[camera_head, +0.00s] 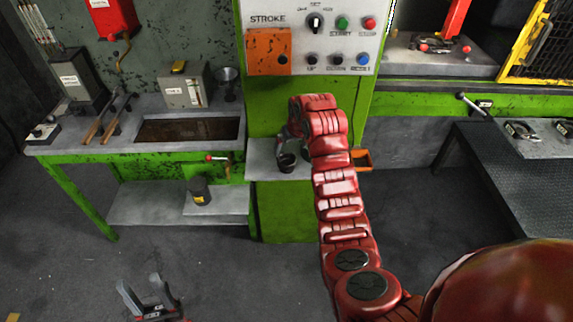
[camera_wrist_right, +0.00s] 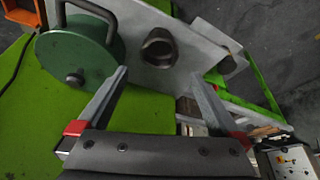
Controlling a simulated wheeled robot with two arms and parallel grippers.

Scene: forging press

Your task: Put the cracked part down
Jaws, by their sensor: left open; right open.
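A dark, hollow, ring-like part (camera_head: 287,162) stands on the small grey shelf (camera_head: 262,170) below the control panel. It also shows in the right wrist view (camera_wrist_right: 159,47), just beyond and between my right fingertips; no crack can be made out. My right gripper (camera_wrist_right: 160,80) is open and empty, with a gap between its fingers and the part. In the head view my red right arm reaches over the shelf and partly hides that gripper. My left gripper (camera_head: 141,286) is open and empty, low at the left above the floor.
A green round body with a handle (camera_wrist_right: 75,55) stands close to my right gripper's left finger. An orange tray (camera_head: 361,160) is right of my arm. A bench (camera_head: 60,146) with a dark basin stands left; a black can (camera_head: 200,190) is on its lower shelf. Floor ahead is clear.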

